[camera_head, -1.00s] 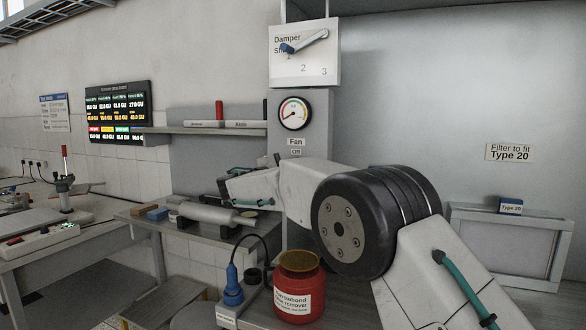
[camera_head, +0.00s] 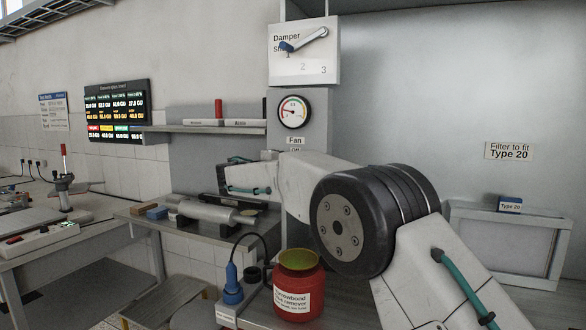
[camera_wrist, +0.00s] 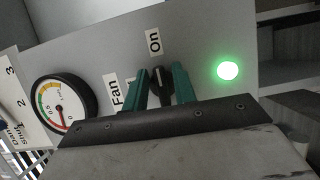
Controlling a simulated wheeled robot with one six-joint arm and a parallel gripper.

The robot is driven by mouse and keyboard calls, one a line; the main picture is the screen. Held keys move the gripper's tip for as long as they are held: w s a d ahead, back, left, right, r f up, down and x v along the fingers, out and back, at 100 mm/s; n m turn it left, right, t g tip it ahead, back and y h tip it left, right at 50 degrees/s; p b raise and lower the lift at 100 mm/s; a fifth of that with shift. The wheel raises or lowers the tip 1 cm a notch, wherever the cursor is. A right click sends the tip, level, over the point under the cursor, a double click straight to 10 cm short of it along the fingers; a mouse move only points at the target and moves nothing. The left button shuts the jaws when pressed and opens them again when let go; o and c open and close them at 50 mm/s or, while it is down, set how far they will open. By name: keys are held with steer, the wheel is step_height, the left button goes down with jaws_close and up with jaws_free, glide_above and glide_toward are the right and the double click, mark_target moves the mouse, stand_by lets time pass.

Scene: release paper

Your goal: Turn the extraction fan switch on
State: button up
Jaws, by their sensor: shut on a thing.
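In the wrist view, the extraction fan switch (camera_wrist: 157,76) is a small black knob on the grey panel, below a white "On" label (camera_wrist: 154,42). A "Fan" label (camera_wrist: 116,92) is to its left. The two teal fingers of my gripper (camera_wrist: 160,82) stand on either side of the knob and are shut on it. A round lamp (camera_wrist: 228,70) to the right glows green. The knob's exact pointing is hard to read. In the head view, my arm hides the knob and my fingers; the "Fan" sign (camera_head: 295,141) shows just above the arm.
A pressure gauge (camera_head: 294,112) and a damper dial (camera_head: 304,52) are above the switch. A red tub (camera_head: 298,290) and a blue-handled tool (camera_head: 232,286) stand on the bench below my arm. A shelf (camera_head: 205,130) juts out at left.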

steer(key=shift+a, duration=0.1)
steer(key=o, duration=0.7)
steer(key=shift+a+f, duration=0.1)
steer(key=shift+c, duration=0.2)
steer(key=v, duration=0.7)
steer(key=shift+s+a, duration=0.15)
steer(key=shift+s, duration=0.15)
